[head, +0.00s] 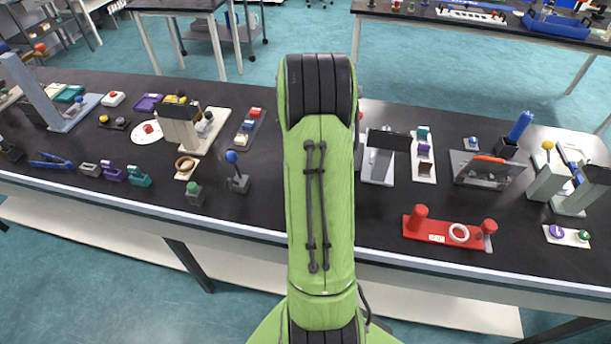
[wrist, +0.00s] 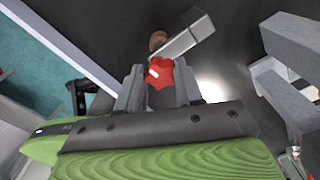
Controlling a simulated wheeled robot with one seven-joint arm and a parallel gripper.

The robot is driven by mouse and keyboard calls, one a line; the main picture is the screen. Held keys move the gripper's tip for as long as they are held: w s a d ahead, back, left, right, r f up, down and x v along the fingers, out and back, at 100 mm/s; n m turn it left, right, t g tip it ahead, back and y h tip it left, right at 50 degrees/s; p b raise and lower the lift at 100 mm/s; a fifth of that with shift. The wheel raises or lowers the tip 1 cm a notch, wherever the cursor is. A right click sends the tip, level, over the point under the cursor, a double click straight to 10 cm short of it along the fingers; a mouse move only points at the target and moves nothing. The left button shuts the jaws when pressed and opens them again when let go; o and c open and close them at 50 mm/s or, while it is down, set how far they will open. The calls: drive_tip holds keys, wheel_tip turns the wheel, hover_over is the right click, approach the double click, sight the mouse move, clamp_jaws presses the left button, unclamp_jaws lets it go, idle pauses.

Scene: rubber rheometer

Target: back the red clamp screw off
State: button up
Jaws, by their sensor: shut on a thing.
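The red clamp screw (wrist: 164,72) shows in the wrist view between the two grey fingers of my gripper (wrist: 159,84). It has a lobed red head with a white mark on it. My gripper is shut on it, with one finger at each side. The lower part of the screw is hidden by the fingers and the gripper body. In the head view my green arm covers the gripper and the screw.
A light grey bar (wrist: 186,38) and a brownish round part lie just beyond the screw. Grey frame parts (wrist: 285,95) stand at the right of the wrist view. A red stand (head: 420,228) and a device with a dark screen (head: 388,140) are on the bench to the right.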

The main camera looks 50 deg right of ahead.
drive_tip(key=n, duration=0.4)
drive_tip(key=shift+n, duration=0.3)
drive_tip(key=n, duration=0.4)
drive_tip(key=n, duration=0.4)
drive_tip(key=shift+n, duration=0.4)
drive_tip(key=n, duration=0.4)
drive_tip(key=shift+s+n, duration=0.1)
drive_tip(key=shift+n, duration=0.2)
drive_tip(key=o, duration=0.9)
